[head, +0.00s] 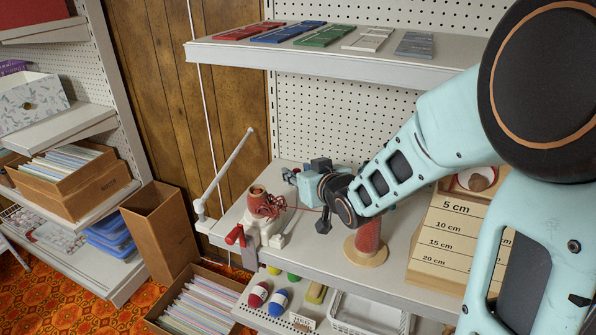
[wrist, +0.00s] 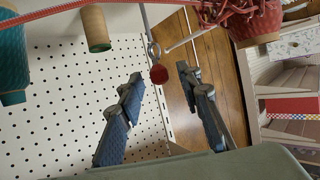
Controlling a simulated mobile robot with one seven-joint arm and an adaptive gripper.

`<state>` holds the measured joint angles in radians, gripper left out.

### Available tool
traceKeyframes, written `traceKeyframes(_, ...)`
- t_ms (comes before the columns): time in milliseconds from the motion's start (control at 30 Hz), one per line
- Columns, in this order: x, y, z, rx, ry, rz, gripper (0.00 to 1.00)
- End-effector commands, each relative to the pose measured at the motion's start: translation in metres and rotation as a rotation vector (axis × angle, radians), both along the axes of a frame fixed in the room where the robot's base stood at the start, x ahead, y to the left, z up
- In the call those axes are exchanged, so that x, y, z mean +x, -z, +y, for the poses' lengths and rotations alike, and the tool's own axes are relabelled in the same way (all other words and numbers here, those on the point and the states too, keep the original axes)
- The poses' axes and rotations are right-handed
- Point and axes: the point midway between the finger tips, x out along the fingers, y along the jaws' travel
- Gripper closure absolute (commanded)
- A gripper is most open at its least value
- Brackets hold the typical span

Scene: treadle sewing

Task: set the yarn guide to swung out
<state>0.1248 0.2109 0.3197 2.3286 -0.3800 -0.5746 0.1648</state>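In the wrist view a thin metal rod with a ring and a red knob (wrist: 158,74) at its end looks like the yarn guide. The knob lies between the fingers in the picture, beyond their tips; contact is not visible. My gripper (wrist: 160,80) is open and empty. I cannot make out the knob there. A pale rod (head: 222,170) slants up beside the winder, which has a red-handled crank (head: 235,235).
A red spool (head: 368,240) on a wooden base stands just right of my gripper, and a teal spool (wrist: 12,60) shows in the wrist view. A pegboard (head: 340,115) is behind. A shelf (head: 340,58) with coloured flat pieces hangs above. Red yarn (wrist: 90,15) crosses nearby.

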Motion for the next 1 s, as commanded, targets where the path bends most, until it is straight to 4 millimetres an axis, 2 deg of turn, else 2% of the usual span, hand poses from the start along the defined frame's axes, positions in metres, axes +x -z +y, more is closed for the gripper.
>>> traceKeyframes(100, 0.0, 0.0001, 0.0, 0.0, 0.0, 0.0, 0.69)
traceKeyframes(400, 0.0, -0.0001, 0.0002, 0.0, 0.0, 0.0, 1.0)
traceKeyframes(800, 0.0009, 0.0003, 0.0001, 0.001, 0.002, -0.001, 1.0)
traceKeyframes(1000, 0.0088, 0.002, -0.002, 0.001, 0.023, -0.002, 1.0)
